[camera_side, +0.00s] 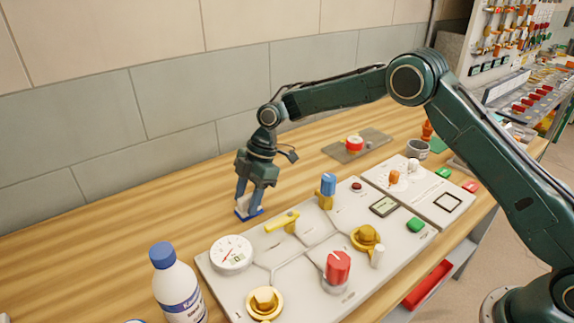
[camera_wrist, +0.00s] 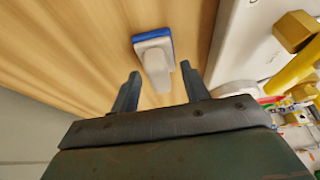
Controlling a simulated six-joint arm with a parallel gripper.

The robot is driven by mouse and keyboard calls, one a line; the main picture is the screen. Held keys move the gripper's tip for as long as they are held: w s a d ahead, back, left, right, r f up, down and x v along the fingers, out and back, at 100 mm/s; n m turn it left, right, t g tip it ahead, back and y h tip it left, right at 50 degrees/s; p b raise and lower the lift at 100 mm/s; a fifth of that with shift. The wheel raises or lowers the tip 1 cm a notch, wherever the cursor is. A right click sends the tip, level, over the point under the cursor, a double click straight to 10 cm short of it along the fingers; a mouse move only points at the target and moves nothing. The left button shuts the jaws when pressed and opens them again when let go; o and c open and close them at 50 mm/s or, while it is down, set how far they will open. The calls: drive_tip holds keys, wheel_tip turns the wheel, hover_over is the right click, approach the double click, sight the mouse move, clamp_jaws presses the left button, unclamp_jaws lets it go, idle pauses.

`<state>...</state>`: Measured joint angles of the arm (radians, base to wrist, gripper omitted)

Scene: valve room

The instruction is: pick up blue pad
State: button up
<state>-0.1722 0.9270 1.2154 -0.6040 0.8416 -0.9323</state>
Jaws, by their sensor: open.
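The blue pad (camera_wrist: 153,38) lies on the wooden table, with a white block-like handle (camera_wrist: 156,68) on top of it. In the side view the pad (camera_side: 247,214) shows as a blue and white patch at the fingertips of my gripper (camera_side: 248,206). In the wrist view my gripper (camera_wrist: 160,78) is open. Its two fingers are on either side of the white handle's near end, with a gap on each side. The pad's blue edge is beyond the fingertips. Whether the fingers touch the table cannot be told.
A light valve panel (camera_side: 320,250) with a gauge (camera_side: 231,254), knobs and a yellow lever (camera_side: 283,222) stands right of the pad. A white bottle (camera_side: 176,287) with a blue cap is at front left. The table left of my gripper is clear up to the wall.

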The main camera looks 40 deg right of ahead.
sight(247, 196)
idle(0.4)
clamp_jaws()
drive_tip(key=shift+r, duration=5)
